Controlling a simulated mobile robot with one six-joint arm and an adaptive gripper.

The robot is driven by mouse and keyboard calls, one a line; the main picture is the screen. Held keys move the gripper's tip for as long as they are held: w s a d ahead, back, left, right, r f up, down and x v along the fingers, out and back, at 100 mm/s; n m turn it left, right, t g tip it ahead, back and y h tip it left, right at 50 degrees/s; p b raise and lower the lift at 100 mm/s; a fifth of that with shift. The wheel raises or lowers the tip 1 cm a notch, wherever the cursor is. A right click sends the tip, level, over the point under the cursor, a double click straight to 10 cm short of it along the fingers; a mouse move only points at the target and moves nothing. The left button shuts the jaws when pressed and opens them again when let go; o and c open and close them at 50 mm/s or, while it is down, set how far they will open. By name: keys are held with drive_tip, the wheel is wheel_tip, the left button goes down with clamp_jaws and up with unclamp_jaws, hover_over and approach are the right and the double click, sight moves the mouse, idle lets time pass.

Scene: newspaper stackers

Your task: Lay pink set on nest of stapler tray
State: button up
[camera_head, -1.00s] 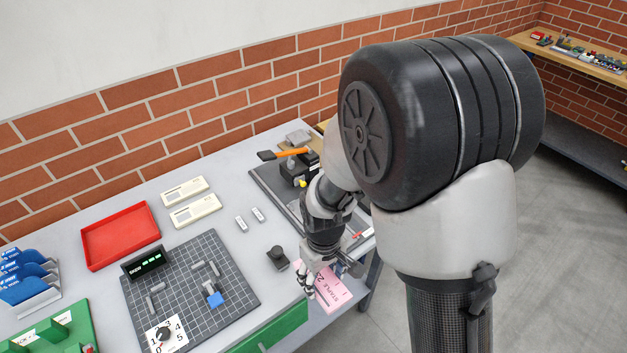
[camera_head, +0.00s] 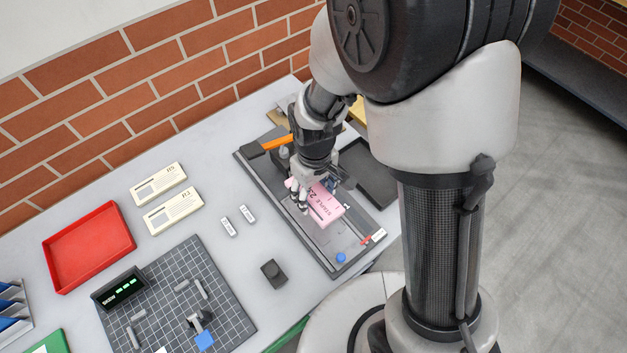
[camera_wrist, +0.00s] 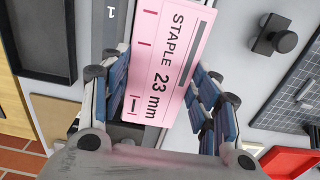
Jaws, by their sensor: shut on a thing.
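The pink set (camera_head: 326,210) is a flat pink sheet or stack marked "STAPLE 23 mm". My gripper (camera_head: 305,190) is shut on it. In the wrist view the pink set (camera_wrist: 168,60) runs between the blue-padded fingers (camera_wrist: 160,100). The stapler tray (camera_head: 300,221) is a dark grey tray at the right end of the table. The pink set is over its middle; I cannot tell whether it touches the tray. The arm hides part of the stapler, and the nest is mostly covered by the pink set.
An orange-handled tool (camera_head: 270,144) lies at the tray's far end. A black open tray (camera_head: 366,172) is to the right. A dark knobbed block (camera_head: 274,273), a gridded mat (camera_head: 228,290), a red tray (camera_head: 58,262) and two labelled cards (camera_head: 174,211) lie to the left.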

sight(314, 207)
drive_tip(key=shift+s, duration=0.15)
wheel_tip(314, 207, down, 8)
drive_tip(key=b, duration=0.6)
drive_tip(key=shift+r, duration=0.1)
drive_tip(key=shift+f+b, duration=0.6)
drive_tip(key=shift+b, duration=0.05)
drive_tip(key=o, duration=1.2)
drive_tip(key=shift+r, duration=0.1)
